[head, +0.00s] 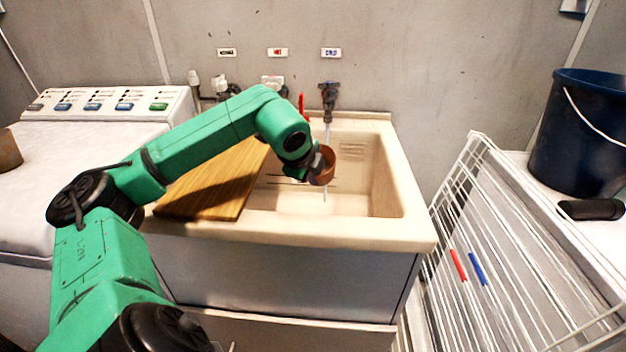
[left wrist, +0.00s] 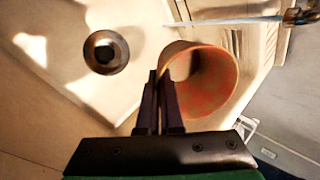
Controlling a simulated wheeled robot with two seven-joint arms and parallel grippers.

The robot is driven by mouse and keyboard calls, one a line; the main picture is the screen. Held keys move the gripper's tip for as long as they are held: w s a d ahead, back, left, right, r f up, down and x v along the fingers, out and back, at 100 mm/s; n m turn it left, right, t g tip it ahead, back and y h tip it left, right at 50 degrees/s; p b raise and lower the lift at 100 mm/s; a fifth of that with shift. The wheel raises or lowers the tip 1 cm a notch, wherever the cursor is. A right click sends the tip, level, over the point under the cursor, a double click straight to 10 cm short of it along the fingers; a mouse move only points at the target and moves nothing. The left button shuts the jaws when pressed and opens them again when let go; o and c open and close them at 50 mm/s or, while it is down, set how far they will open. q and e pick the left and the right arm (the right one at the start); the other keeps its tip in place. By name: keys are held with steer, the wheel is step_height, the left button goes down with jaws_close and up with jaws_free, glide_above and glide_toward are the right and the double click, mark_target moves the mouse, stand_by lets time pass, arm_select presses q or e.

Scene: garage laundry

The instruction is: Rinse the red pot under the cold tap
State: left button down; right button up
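The reddish-brown pot (head: 327,166) is held in the air over the sink basin (head: 384,190). My left gripper (head: 313,168) is at its left side; in the left wrist view its two dark fingers (left wrist: 160,102) are close together on the wall of the pot (left wrist: 213,85). The cold tap (head: 328,92) is on the wall under the "COLD" label. A thin pale water stream (left wrist: 225,22) crosses beside the pot in the left wrist view. In the head view, a bit of stream shows below the pot. Whether water enters the pot I cannot tell. My right gripper is out of view.
A wooden board (head: 215,183) covers the sink's left part. A red-handled tap (head: 302,107) is left of the cold tap. A drain hole (left wrist: 105,52) is in the basin floor. A white wire rack (head: 500,240) and a dark blue bucket (head: 580,135) stand right.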

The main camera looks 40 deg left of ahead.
mark_target(328, 160)
arm_select(q)
steer(key=w+p, duration=0.1)
steer(key=p, duration=0.2)
steer(key=shift+w+a+r, duration=0.15)
steer(key=shift+w+a, duration=0.25)
steer(key=p, duration=0.1)
steer(key=w+p, duration=0.1)
steer(key=w+a+p, duration=0.1)
steer(key=shift+w+f, duration=0.2)
steer(key=shift+f, duration=0.05)
steer(key=w+a+f+p, duration=0.2)
steer(key=w+a, duration=0.1)
steer(key=w, duration=0.5)
steer(key=shift+w+a+f, duration=0.2)
steer(key=shift+a+f, duration=0.1)
steer(key=shift+a, duration=0.05)
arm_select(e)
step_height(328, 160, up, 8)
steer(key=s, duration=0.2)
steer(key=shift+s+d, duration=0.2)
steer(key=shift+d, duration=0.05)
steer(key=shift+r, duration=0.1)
arm_select(q)
steer(key=shift+d+p, duration=0.1)
steer(key=shift+p, duration=0.2)
steer(key=shift+w+d, duration=0.25)
steer(key=shift+d, duration=0.25)
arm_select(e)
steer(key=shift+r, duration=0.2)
